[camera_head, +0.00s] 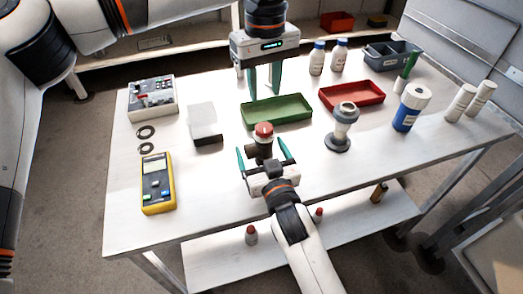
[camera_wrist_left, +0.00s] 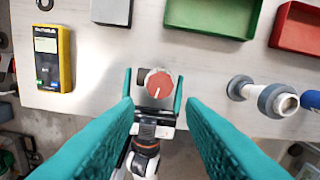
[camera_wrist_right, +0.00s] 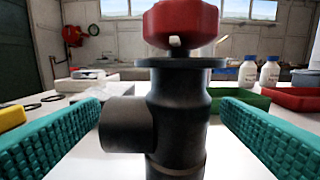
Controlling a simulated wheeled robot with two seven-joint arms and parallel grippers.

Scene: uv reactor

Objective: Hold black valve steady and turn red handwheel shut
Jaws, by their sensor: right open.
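The black valve (camera_head: 262,149) stands upright on the white table, with the red handwheel (camera_head: 264,130) on top. In the right wrist view the black valve body (camera_wrist_right: 178,115) has a side port pointing left, and the red handwheel (camera_wrist_right: 181,25) is above its flange. My right gripper (camera_head: 262,158) is open, its teal fingers on either side of the valve with gaps to it. My left gripper (camera_head: 263,88) is above and behind the valve, pointing down. In the left wrist view its fingers (camera_wrist_left: 158,95) are apart and empty, and the red handwheel (camera_wrist_left: 159,84) shows between them from above.
A green tray (camera_head: 277,122) lies behind the valve and a red tray (camera_head: 352,108) is to its right. A grey fitting (camera_head: 343,125) stands right of the valve. A yellow meter (camera_head: 157,185) and a white-and-black box (camera_head: 204,124) lie to the left.

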